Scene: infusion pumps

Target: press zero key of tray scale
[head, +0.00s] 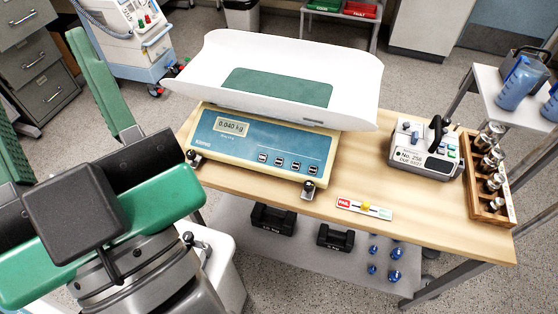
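The tray scale (265,140) stands on the wooden table, with a blue front panel and a white curved tray (345,85) on top. A green mat (278,87) lies in the tray. Its display (231,126) seems to read 0.040 kg. A row of several small keys (287,164) sits at the panel's lower right; their labels are too small to read, so I cannot tell which is the zero key. My gripper (42,72) is at the left, apart from the scale, with its two green fingers spread wide and nothing visible between them.
A label strip (364,208) with red and green ends and a yellow piece lies at the table's front. A grey device marked No. 256 (426,150) and a wooden rack of metal weights (487,180) stand right. Black weights (272,219) sit on the lower shelf.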

